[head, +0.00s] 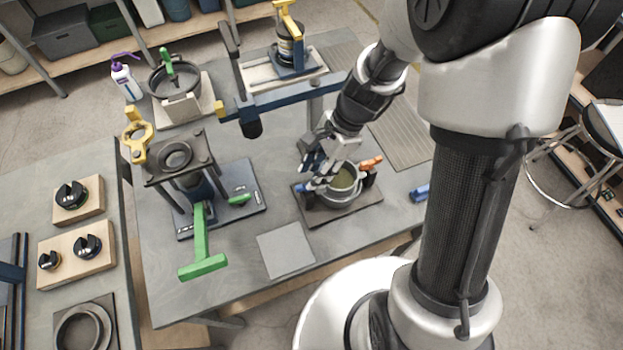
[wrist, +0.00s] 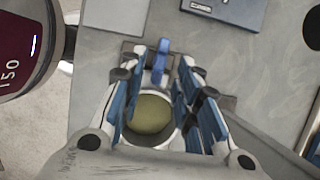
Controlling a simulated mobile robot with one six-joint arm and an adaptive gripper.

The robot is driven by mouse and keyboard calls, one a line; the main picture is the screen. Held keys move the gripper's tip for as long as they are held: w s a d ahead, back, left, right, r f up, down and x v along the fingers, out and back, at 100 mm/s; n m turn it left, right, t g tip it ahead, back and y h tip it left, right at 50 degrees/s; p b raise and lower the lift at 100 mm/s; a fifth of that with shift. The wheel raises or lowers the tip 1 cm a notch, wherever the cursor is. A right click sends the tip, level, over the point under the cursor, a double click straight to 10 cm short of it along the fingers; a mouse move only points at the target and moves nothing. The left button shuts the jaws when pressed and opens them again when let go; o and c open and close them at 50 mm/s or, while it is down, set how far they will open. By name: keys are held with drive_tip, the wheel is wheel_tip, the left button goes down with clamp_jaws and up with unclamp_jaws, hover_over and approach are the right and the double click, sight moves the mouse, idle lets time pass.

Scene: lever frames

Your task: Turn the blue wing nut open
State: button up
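The blue wing nut (head: 303,188) sits at the left side of a round grey pot (head: 345,198) with an olive inside. In the wrist view, the upright blue wing nut (wrist: 160,62) stands just past the pot's rim, and the olive interior (wrist: 150,114) lies below it. My gripper (head: 317,170) is tilted down over the left part of the pot. In the wrist view, the blue-padded fingers of my gripper (wrist: 158,78) are spread on either side, with a visible gap to the wing nut. Nothing is held. The gripper partly hides the wing nut in the head view.
An orange wing nut (head: 370,163) is on the pot's far right side. A loose blue piece (head: 420,193) lies to the right. A press with a green handle (head: 203,245) stands at left. A blue bar (head: 290,98) extends behind the gripper. A bare grey plate (head: 285,250) lies in front.

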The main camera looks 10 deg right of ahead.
drive_tip(key=shift+b+x, duration=0.35)
drive_tip(key=shift+x, duration=1.05)
drive_tip(key=shift+c, duration=0.2)
clamp_jaws()
